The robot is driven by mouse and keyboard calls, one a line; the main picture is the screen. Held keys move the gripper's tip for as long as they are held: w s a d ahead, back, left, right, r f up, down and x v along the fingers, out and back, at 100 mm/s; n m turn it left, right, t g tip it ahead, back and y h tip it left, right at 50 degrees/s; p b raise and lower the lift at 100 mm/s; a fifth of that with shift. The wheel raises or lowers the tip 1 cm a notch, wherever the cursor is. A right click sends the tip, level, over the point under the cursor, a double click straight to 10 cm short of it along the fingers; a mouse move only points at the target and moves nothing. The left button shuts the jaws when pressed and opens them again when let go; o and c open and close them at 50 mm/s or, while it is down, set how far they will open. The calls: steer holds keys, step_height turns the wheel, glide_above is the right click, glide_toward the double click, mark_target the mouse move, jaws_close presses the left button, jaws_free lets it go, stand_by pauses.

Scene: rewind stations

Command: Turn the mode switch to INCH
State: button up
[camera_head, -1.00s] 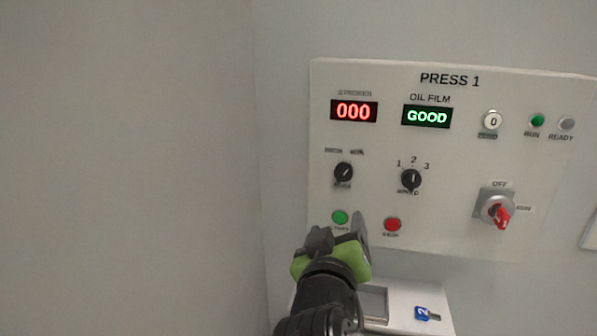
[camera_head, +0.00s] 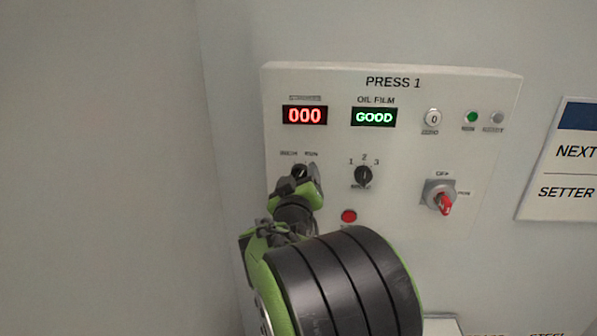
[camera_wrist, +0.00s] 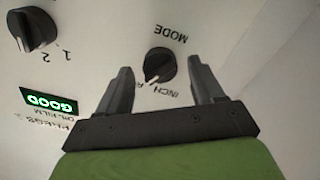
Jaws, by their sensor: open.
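The mode switch is a black round knob (camera_wrist: 160,66) between my fingertips in the wrist view. Its white pointer line slants to the lower left there, toward the partly hidden label beside INCH (camera_wrist: 161,93). My gripper (camera_wrist: 161,76) is open, one finger on each side of the knob, with visible gaps. In the head view my gripper (camera_head: 302,182) is in front of the mode switch (camera_head: 299,171), covering most of it. The INCH and RUN labels show above it, RUN on the right.
The PRESS 1 panel (camera_head: 410,150) also carries a speed knob (camera_head: 363,176), a red button (camera_head: 349,216) and a red-handled OFF switch (camera_head: 440,198). The speed knob also shows at upper left in the wrist view (camera_wrist: 33,29). A sign (camera_head: 565,170) hangs at right.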

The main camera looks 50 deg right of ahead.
steer(key=shift+w+d, duration=0.15)
steer(key=shift+c, duration=0.8)
steer(key=c, duration=0.9)
steer(key=shift+n, duration=0.4)
steer(key=n, duration=0.5)
steer(key=shift+f+n, duration=0.1)
steer(key=shift+n, duration=0.2)
steer(key=n, duration=0.5)
steer(key=shift+p, duration=0.35)
steer(key=shift+n, duration=0.4)
